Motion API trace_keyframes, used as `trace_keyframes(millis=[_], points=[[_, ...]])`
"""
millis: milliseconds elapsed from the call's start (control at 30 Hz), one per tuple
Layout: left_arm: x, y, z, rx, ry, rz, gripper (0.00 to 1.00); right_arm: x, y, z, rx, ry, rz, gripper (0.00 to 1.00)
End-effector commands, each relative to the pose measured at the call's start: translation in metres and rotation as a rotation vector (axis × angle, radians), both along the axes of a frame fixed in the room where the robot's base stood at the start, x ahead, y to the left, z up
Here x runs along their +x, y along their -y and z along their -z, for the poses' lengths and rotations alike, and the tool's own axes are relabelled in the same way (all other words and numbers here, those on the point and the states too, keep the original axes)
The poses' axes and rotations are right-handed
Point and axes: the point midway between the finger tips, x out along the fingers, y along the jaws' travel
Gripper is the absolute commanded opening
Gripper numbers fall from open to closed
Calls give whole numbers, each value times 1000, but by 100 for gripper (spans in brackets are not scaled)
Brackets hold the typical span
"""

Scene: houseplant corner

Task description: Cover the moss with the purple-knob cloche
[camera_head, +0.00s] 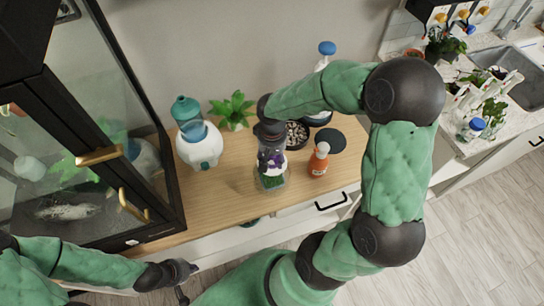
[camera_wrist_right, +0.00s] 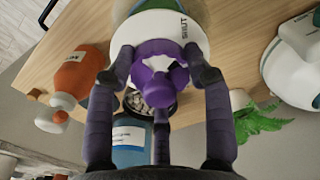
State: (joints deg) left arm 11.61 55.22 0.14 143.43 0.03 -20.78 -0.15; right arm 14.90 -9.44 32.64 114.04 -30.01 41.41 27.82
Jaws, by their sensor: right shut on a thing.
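The purple-knob cloche (camera_head: 272,166) is clear and stands upright near the front of the wooden counter. Green moss (camera_head: 271,182) shows at its lower end; I cannot tell whether the rim is resting or slightly raised. My right gripper (camera_head: 271,142) is above it, and its fingers close around the purple knob (camera_wrist_right: 157,63) in the right wrist view. A white disc lettered "SHUT" (camera_wrist_right: 184,28) lies under the knob. My left gripper (camera_head: 187,281) is empty near the lower left, away from the counter, with its fingers apart.
An orange bottle (camera_head: 318,160) stands close right of the cloche. A dark round mat (camera_head: 330,141) and a pebble-filled dish (camera_head: 297,134) lie behind. A white-and-teal vessel (camera_head: 199,146) and fern (camera_head: 234,111) are at left. A glass cabinet (camera_head: 85,130) bounds the left.

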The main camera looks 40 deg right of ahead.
Motion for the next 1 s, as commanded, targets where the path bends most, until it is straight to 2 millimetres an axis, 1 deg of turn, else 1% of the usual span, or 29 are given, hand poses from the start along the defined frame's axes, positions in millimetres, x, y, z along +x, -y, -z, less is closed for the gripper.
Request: trace_keyframes(millis=[367,400,500,833,933,1000], points=[[0,0,1,0,0,0,0,1,1,0,-1,4,1,0],[0,0,1,0,0,0,0,1,1,0,-1,4,1,54],[0,0,1,0,0,0,0,1,0,0,-1,3,1,79],[0,0,2,0,0,0,0,-1,0,2,1,-2,-1,79],[0,0,2,0,0,0,0,0,0,-3,0,0,0,79],[0,0,2,0,0,0,0,1,0,-10,-1,2,0,79]])
